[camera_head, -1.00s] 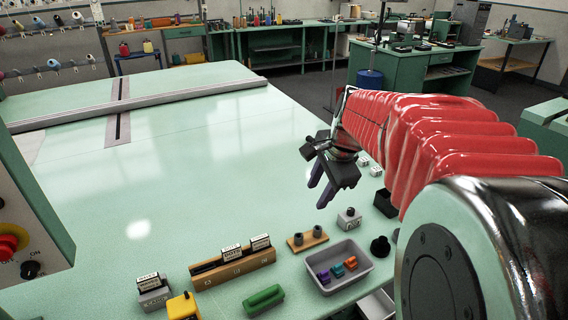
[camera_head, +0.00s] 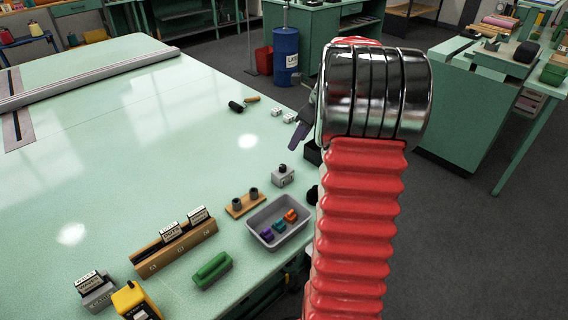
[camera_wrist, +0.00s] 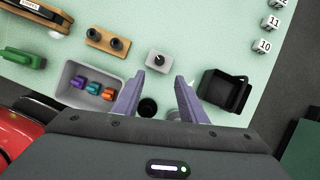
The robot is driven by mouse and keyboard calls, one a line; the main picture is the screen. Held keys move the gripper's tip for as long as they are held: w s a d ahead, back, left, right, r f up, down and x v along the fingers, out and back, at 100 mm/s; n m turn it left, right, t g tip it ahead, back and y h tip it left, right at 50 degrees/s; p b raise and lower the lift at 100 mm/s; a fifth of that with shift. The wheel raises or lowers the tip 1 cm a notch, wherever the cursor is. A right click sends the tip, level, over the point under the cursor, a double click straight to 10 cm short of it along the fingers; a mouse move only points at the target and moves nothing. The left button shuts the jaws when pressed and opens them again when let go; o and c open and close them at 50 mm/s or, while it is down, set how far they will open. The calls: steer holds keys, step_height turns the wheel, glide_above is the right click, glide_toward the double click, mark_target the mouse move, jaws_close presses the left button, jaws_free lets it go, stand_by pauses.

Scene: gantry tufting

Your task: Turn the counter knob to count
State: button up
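My gripper (camera_wrist: 160,88) is open and empty; its two purple fingers stand apart in the wrist view. In the head view one purple finger (camera_head: 298,136) shows beside my arm, above the table's right edge; the rest is hidden. A small grey box with a black knob (camera_head: 282,175) stands on the table; it also shows in the wrist view (camera_wrist: 158,60), just beyond and between the fingertips, apart from them. I cannot read any label marking it as the counter.
A grey tray (camera_head: 262,231) holds small coloured pieces. Nearby are a wooden block with two dark posts (camera_head: 245,203), a wooden card rack (camera_head: 170,253), a green block (camera_head: 212,269) and a black open box (camera_wrist: 222,92). White numbered cubes (camera_head: 282,114) lie farther back. The table's middle is clear.

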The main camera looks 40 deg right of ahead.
mark_target(283, 165)
steer(key=x, duration=1.3)
steer(key=shift+w+f, duration=0.1)
steer(key=shift+f, duration=0.25)
steer(key=shift+c, duration=0.4)
jaws_close()
